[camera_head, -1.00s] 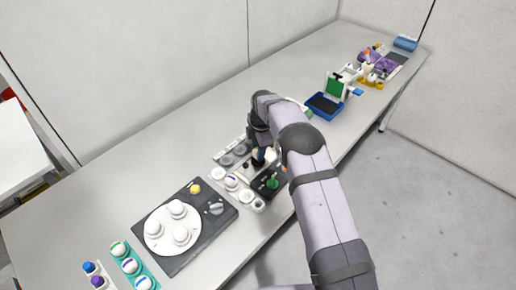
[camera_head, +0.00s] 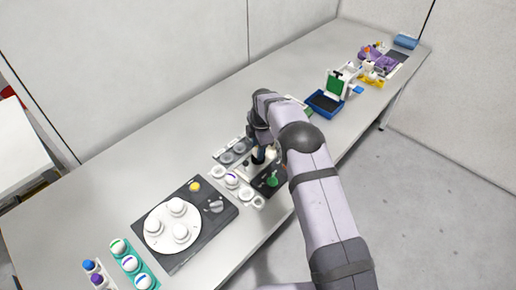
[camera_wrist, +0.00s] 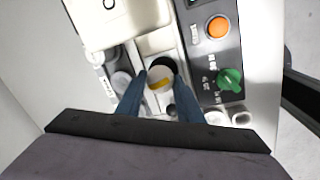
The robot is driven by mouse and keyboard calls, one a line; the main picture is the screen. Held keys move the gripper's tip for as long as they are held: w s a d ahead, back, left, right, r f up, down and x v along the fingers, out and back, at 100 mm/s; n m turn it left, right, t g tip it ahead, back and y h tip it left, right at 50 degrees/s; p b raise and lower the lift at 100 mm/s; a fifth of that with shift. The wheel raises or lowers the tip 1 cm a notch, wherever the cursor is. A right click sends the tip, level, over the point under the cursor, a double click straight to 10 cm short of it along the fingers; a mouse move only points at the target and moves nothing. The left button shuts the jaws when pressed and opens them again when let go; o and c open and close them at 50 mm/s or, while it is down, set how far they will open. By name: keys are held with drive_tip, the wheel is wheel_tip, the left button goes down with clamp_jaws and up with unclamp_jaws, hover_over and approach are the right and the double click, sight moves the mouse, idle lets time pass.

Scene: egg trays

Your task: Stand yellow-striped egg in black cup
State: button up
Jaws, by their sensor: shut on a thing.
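The white egg with a yellow stripe (camera_wrist: 159,79) is between the two blue fingers of my gripper (camera_wrist: 161,76) in the wrist view. The gripper is shut on it. A dark round opening, the black cup (camera_wrist: 166,60), shows just beyond the egg's far edge. I cannot tell how deep the egg is in it or whether it touches. In the head view my gripper (camera_head: 259,154) points down over the white and dark device, and its arm hides part of the egg and cup.
A panel with an orange button (camera_wrist: 217,27) and green knob (camera_wrist: 230,79) is close on the right in the wrist view. In the head view, a dark unit (camera_head: 203,237) with a white egg plate stands to the left. A blue box (camera_head: 325,104) stands further back.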

drive_tip(key=shift+f+b, duration=0.4)
drive_tip(key=shift+f, duration=0.15)
idle(0.7)
idle(0.3)
drive_tip(key=o, duration=0.7)
drive_tip(key=shift+o, duration=0.2)
drive_tip(key=shift+r, duration=0.1)
drive_tip(key=shift+s+d+r+b, duration=0.15)
drive_tip(key=shift+r+b, duration=0.3)
drive_tip(key=shift+r, duration=0.7)
drive_tip(key=shift+s+r+b, duration=0.2)
drive_tip(key=shift+r+b, duration=0.2)
drive_tip(key=shift+r, duration=0.75)
drive_tip(key=shift+s+d+r+b, duration=0.15)
drive_tip(key=shift+r+b, duration=0.3)
drive_tip(key=shift+r, duration=0.7)
drive_tip(key=shift+a, duration=0.1)
drive_tip(key=shift+r, duration=0.1)
wheel_tip(320, 180, up, 5)
drive_tip(key=p, duration=0.4)
